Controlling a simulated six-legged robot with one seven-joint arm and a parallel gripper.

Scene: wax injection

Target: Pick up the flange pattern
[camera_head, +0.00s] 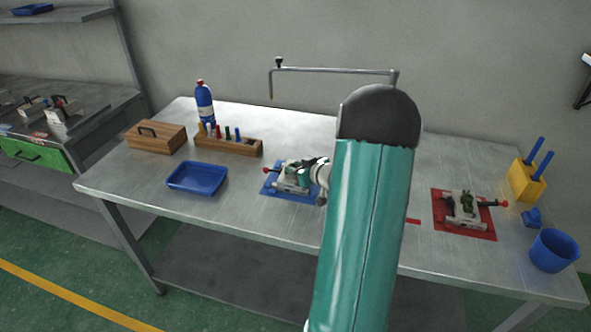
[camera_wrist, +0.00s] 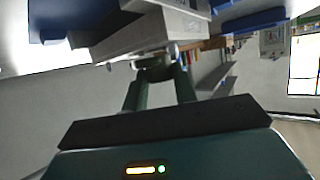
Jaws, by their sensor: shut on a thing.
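In the wrist view, my gripper (camera_wrist: 158,82) has its two green fingers closed on a small dark green piece (camera_wrist: 155,72), which I take to be the flange pattern. The piece is right by a pale grey metal mould (camera_wrist: 150,36); whether it touches the mould is unclear. In the head view, a grey mould (camera_head: 291,182) sits on a blue mat (camera_head: 275,193) in mid-table, and my wrist is at its right side. My fingertips and the held piece are not clear there.
A second mould (camera_head: 463,213) with a green part sits on a red mat (camera_head: 480,233) at right. Nearby are a blue cup (camera_head: 554,251) and yellow holder (camera_head: 527,182). A blue tray (camera_head: 197,178), wooden rack (camera_head: 228,147), wooden box (camera_head: 157,137) and blue bottle (camera_head: 204,103) stand left.

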